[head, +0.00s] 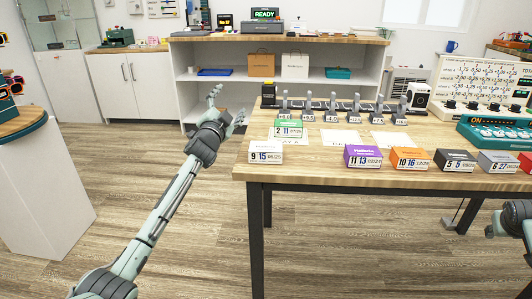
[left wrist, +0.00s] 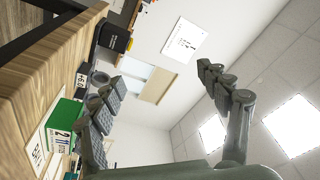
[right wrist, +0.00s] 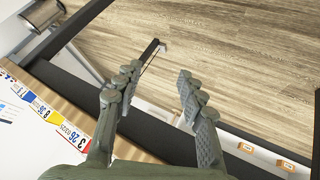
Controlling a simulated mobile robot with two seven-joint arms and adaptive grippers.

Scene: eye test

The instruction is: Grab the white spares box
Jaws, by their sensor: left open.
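A small white box (head: 265,153), labelled 9 15, sits at the table's front left corner, in front of a green-topped box (head: 288,128). The green box also shows in the left wrist view (left wrist: 62,122). My left gripper (head: 228,104) is open and empty, left of the table's left edge and apart from the white box. Its spread fingers show in the left wrist view (left wrist: 160,78). My right gripper (right wrist: 159,76) has its fingers apart with nothing between them. In the head view only part of the right arm shows at the right edge.
Purple (head: 362,156), orange (head: 410,158), black (head: 455,160) and grey (head: 497,162) boxes line the front of the wooden table (head: 330,173). A row of small grey devices (head: 333,108) stands behind. A white shelf unit (head: 215,92) stands farther back. Floor left of the table is clear.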

